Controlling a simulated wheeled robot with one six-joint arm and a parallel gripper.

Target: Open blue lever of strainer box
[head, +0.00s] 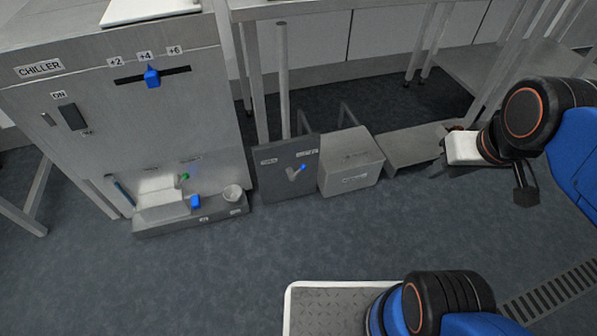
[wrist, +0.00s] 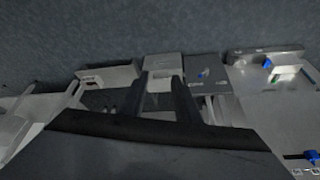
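A dark upright panel (head: 272,183) stands on the floor right of the chiller and carries a pale lever with a blue tip (head: 303,167). A low metal unit (head: 160,226) at the chiller's foot carries another blue piece (head: 195,202). The labels are too small to tell which is the strainer box. Both show in the wrist view, the panel's lever (wrist: 203,73) and the unit's blue piece (wrist: 268,63). My gripper (head: 525,192) hangs at the right, well away from both. In the wrist view its fingers (wrist: 165,100) are apart, with nothing between them.
The chiller (head: 60,150) has a blue slider (head: 152,77) near +4. A grey box (head: 350,172) stands right of the panel, then a low metal bench (head: 405,150). A cup (head: 232,194) sits on the low unit. Open floor (head: 240,265) lies in front.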

